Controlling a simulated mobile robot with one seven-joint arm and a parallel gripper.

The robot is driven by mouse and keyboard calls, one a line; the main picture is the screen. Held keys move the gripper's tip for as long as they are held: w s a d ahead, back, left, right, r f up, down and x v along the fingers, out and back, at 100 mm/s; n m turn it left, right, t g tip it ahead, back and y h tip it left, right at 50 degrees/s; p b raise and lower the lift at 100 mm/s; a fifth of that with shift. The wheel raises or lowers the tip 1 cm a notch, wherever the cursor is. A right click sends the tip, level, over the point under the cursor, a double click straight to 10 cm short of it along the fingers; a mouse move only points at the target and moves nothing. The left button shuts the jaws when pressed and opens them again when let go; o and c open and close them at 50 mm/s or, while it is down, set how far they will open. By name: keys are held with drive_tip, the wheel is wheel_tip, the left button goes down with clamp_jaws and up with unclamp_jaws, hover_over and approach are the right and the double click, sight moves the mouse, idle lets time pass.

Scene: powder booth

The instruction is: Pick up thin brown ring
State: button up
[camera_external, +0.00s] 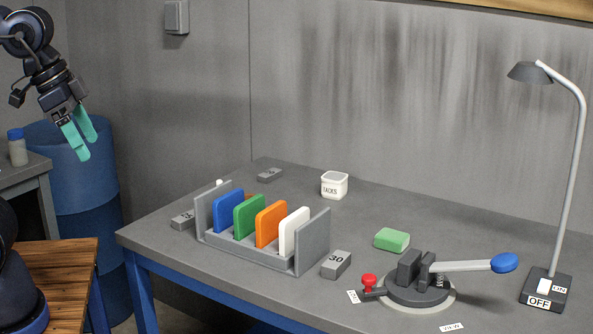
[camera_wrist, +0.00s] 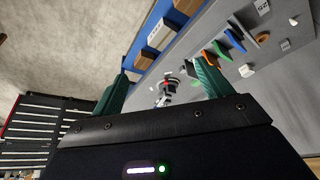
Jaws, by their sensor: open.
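A small brown-orange patch shows behind the panels of the rack in the external view, too hidden to identify. My gripper (camera_external: 85,149) has teal fingers, spread apart and empty. It is raised at the upper left, in front of a blue barrel and well away from the grey table (camera_external: 390,217). In the wrist view my gripper (camera_wrist: 164,66) has its fingers at either side with nothing between them, and the table's objects are far off.
A grey rack (camera_external: 313,241) holds blue, green, orange and white panels. Around it are a white TACKS cup (camera_external: 334,185), green sponge (camera_external: 391,239), grey block (camera_external: 336,264), lever clamp (camera_external: 416,289) and tall lamp (camera_external: 572,170). A blue barrel (camera_external: 86,190) stands left.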

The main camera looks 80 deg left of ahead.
drive_tip(key=w+a+f+n+g, duration=0.1)
drive_tip(key=w+a+n, duration=0.4)
drive_tip(key=w+a, duration=0.55)
drive_tip(key=w+a+f+n+g, duration=0.1)
drive_tip(key=w+a+n, duration=0.45)
drive_tip(key=w, duration=0.85)
drive_tip(key=w+a+f+n+g, duration=0.15)
drive_tip(key=w+a+f, duration=0.25)
drive_tip(key=a, duration=0.4)
drive_tip(key=w+a+f+n, duration=0.2)
drive_tip(key=w+a+f, duration=0.2)
drive_tip(key=a, duration=0.4)
drive_tip(key=a+f+n, duration=0.1)
drive_tip(key=a+f, duration=0.3)
drive_tip(key=f, duration=0.2)
drive_tip(key=w+a+f+n, duration=0.1)
drive_tip(key=a+f, duration=0.4)
drive_tip(key=f, duration=0.1)
drive_tip(key=a+f+n+g, duration=0.1)
drive_tip(key=a+f+n, duration=0.1)
drive_tip(key=a+f, duration=0.3)
drive_tip(key=shift+w+a+f, duration=0.15)
drive_tip(key=shift+f, duration=0.25)
drive_tip(key=shift+w+a+f, duration=0.1)
drive_tip(key=shift+f, duration=0.3)
drive_tip(key=shift+d+f, duration=0.2)
drive_tip(key=shift+f, duration=1.15)
drive_tip(key=shift+d+f, duration=0.15)
drive_tip(key=shift+f, duration=1.2)
drive_tip(key=c, duration=1.2)
